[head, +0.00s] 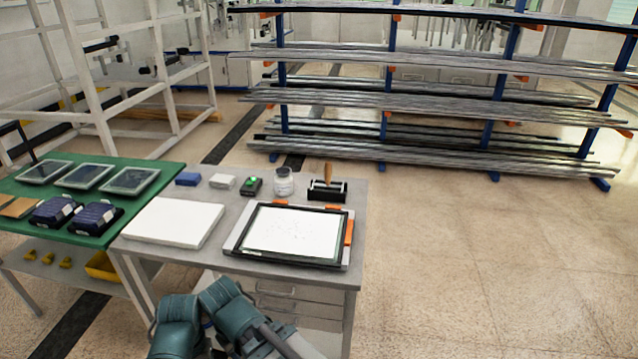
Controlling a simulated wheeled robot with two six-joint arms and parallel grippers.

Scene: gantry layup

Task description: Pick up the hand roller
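The hand roller (328,174) has an upright tan wooden handle and sits in a black holder (328,190) at the back right of the grey workbench. Its roller part is mostly hidden by the holder at this size. Teal and grey links of my own arms show at the bottom edge, in front of the bench and well short of the roller. I cannot make out fingertips of either gripper in the head view.
A black-framed panel (248,234) with orange clamps lies in front of the roller. A glass jar (284,182), a black device with a green light (252,186) and a white slab (174,222) share the bench. A green table (125,205) adjoins left. Floor at right is clear.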

